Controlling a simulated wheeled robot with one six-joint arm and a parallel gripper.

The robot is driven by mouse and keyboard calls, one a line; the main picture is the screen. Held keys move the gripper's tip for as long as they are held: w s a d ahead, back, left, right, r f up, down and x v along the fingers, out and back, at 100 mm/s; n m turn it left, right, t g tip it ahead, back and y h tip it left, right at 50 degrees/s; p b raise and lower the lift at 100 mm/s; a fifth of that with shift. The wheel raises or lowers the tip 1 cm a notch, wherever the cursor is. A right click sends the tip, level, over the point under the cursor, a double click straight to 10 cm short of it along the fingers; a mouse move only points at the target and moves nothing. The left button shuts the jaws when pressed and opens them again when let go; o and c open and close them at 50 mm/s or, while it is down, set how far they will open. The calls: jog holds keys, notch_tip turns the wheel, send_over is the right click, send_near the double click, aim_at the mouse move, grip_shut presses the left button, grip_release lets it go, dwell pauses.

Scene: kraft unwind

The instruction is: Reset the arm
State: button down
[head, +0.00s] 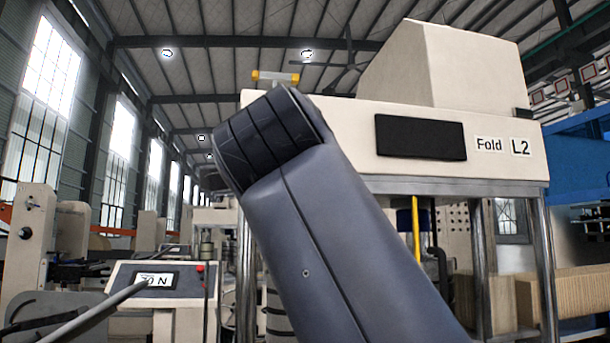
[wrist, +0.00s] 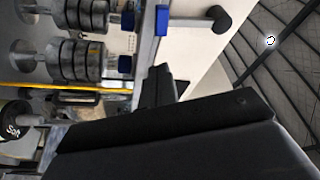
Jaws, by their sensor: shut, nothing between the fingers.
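My arm fills the middle of the head view, its grey link rising from the bottom edge and bending at a dark ribbed joint. My gripper is out of the head view. In the wrist view my gripper (wrist: 158,80) shows as dark fingers beyond its broad black body along the bottom. The fingers are together and nothing shows between them.
A cream machine (head: 350,140) labelled Fold L2 stands close behind my arm. A console (head: 155,281) reading 70 N is at lower left. The wrist view, turned sideways, shows dark ringed cylinders (wrist: 75,58), blue caps (wrist: 125,64) and a black knob (wrist: 15,118) marked Soft.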

jog(key=shift+w, duration=0.15)
jog(key=w+r+p, duration=0.1)
jog(key=w+p, duration=0.2)
jog(key=w, duration=0.5)
jog(key=shift+w+d+r, duration=0.2)
jog(key=shift+w+d, duration=0.05)
jog(key=shift+w, duration=0.05)
jog(key=shift+r+p, duration=0.2)
jog(key=shift+p, duration=0.15)
